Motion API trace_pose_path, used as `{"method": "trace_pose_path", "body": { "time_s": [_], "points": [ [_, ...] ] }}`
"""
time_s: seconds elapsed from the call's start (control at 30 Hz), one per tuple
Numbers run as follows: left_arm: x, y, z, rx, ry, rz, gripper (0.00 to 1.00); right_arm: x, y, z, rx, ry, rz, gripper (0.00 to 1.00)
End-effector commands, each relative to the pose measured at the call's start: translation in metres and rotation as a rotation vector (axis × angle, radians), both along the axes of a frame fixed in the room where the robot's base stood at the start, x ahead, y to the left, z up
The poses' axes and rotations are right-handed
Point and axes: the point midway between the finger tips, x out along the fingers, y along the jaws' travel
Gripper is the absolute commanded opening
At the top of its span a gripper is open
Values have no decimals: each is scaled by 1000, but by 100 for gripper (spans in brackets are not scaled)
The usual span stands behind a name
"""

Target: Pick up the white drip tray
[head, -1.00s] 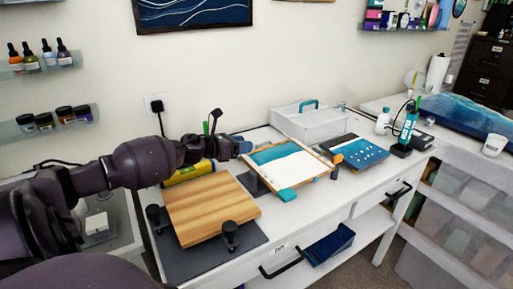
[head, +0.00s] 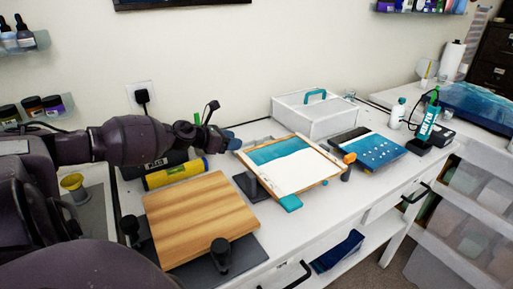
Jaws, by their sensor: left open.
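The white drip tray seems to be the flat white piece (head: 300,172) in the middle of the table. It has a thin wooden-looking rim, a teal area along its far side and a teal grip (head: 290,203) at its near corner. I cannot tell whether the teal area is part of it or something lying in it. My left gripper (head: 229,137) is open, close to the tray's far left corner. The fingers are small and partly hidden by the wrist, and I cannot tell whether they touch the tray. My right gripper is out of view.
A wooden board (head: 200,215) with black clamps lies at the near left, a yellow roll (head: 175,173) behind it. A white box (head: 315,114) with a teal handle stands behind the tray.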

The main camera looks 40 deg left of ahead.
Motion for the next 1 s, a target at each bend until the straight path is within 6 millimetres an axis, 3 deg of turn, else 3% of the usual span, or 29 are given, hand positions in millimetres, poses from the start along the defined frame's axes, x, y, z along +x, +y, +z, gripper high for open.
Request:
{"method": "trace_pose_path", "body": {
  "time_s": [0.2, 0.57, 1.0],
  "points": [
    [20, -6, -9, -1, 0, -1, 45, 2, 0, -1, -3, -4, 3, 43],
    [33, -9, -13, -1, 0, 0, 45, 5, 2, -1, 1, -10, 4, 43],
    [71, -19, -26, -2, 1, 1, 45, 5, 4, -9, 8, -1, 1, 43]
  ]
}}
